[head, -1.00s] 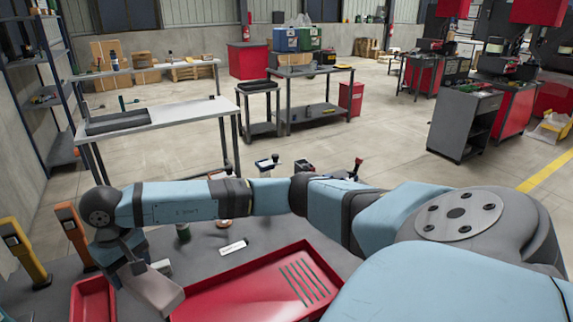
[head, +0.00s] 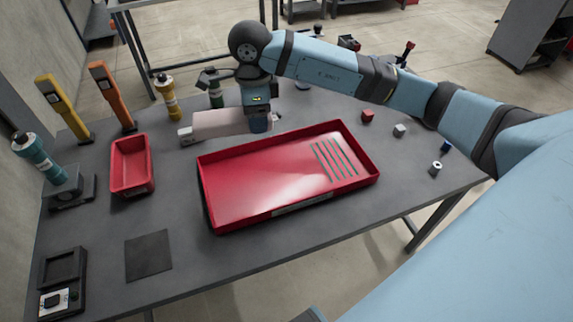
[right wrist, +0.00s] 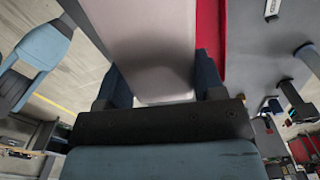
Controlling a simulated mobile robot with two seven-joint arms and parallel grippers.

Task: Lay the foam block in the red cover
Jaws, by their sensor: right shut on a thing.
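The foam block (head: 215,124) is a long pale pinkish block behind the back left part of the red cover. My right gripper (head: 258,120) is shut on its right end. In the right wrist view, the block (right wrist: 150,40) lies between the two dark fingers (right wrist: 163,82). Its height above the table is hard to tell. The red cover (head: 250,185) is a wide shallow tray with a low rim and several slots at its right end; it lies empty on the table. Its red edge also shows beside the block in the right wrist view. My left gripper is out of view.
A small red bin (head: 132,165) stands left of the cover. Yellow (head: 62,105) and orange (head: 110,95) upright tools stand behind it. A dark square mat (head: 148,256) lies at the front left. Several small parts, including a red cube (head: 367,116), lie right of the cover.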

